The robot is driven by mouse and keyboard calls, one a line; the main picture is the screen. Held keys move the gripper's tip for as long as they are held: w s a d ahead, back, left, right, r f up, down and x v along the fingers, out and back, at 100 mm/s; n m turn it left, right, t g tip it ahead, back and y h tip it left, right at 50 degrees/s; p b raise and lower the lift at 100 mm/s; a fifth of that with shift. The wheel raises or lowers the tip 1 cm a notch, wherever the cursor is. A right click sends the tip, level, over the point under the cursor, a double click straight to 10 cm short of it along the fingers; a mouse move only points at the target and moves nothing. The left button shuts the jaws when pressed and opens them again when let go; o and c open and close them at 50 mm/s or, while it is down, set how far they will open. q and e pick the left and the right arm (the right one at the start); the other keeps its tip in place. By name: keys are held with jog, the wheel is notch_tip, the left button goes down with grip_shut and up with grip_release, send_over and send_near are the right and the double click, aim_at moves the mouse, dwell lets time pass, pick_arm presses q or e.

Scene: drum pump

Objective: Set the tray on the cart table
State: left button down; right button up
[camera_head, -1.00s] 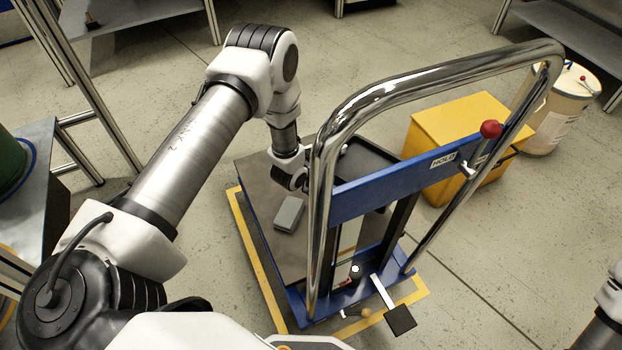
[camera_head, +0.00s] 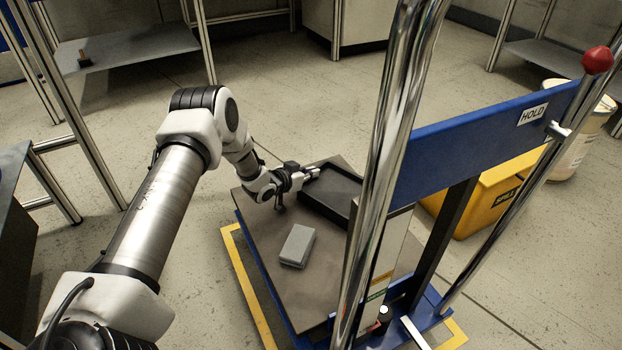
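The black tray (camera_head: 333,190) is on the cart table (camera_head: 262,222), toward its far right side. It looks flat, and the handle post hides its right part. I cannot tell whether its whole base touches the table. My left gripper (camera_head: 307,174) is at the tray's far left corner, over the table. Its fingers are small and seen from the side, so I cannot tell whether they are open or shut on the rim. My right gripper is not in view.
A grey block (camera_head: 297,245) lies on the near part of the table. The cart's chrome handle (camera_head: 391,150) and blue crossbar (camera_head: 470,145) stand in front at the right. A yellow bin (camera_head: 490,205) and a drum (camera_head: 577,140) stand beyond. Yellow floor lines edge the cart.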

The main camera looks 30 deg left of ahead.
pick_arm(q)
jog(key=c, duration=1.3)
grip_release()
jog(key=shift+r, duration=0.25)
jog(key=p+v, duration=0.6)
jog(key=v, duration=0.6)
jog(key=shift+f+p, duration=0.1)
jog(key=shift+p, duration=0.2)
